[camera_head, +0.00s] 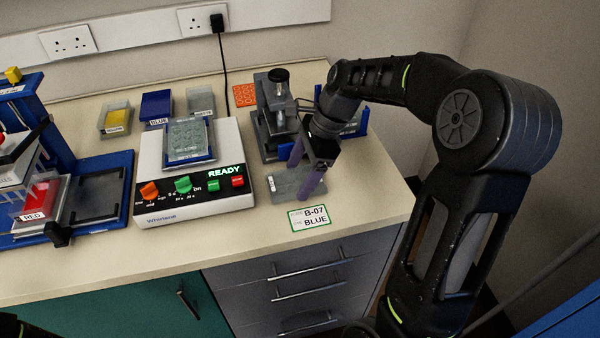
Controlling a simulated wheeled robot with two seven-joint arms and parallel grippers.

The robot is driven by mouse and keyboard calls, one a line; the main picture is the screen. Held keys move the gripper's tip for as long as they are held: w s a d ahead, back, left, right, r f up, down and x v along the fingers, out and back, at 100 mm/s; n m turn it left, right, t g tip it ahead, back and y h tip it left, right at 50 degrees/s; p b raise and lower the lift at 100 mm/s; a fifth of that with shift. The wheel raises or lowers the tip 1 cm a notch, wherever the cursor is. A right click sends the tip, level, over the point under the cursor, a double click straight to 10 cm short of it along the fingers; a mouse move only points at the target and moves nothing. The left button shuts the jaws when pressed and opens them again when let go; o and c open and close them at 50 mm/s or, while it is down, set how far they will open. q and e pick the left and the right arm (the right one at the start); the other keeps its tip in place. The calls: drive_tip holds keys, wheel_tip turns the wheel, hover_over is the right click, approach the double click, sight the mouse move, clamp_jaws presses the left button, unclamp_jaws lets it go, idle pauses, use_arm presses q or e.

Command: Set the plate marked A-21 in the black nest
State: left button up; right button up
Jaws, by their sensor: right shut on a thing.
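My right gripper (305,172), with purple fingers, is shut on a flat translucent grey plate (287,186) low over the bench or on it; I cannot tell which. No marking on this plate can be read. A black square frame (122,185), which looks like the black nest, lies in the blue dock at the left. Another clear plate (188,137) sits in a blue holder on the white machine; its small label is not legible. The marking A-21 cannot be read anywhere. My left gripper is not in view.
The white machine (160,207), its display showing READY, stands between the dock and my right gripper. A dark press-like device (268,140) stands just behind the gripper. Small bins (115,120) line the back. A card (310,217) reading B-07 BLUE lies near the front edge.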

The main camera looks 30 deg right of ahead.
drive_tip(key=shift+f, duration=0.15)
drive_tip(key=o, duration=1.2)
drive_tip(key=shift+o, duration=0.2)
drive_tip(key=v, duration=1.2)
drive_tip(key=shift+r, duration=0.25)
drive_tip(key=shift+o, duration=0.2)
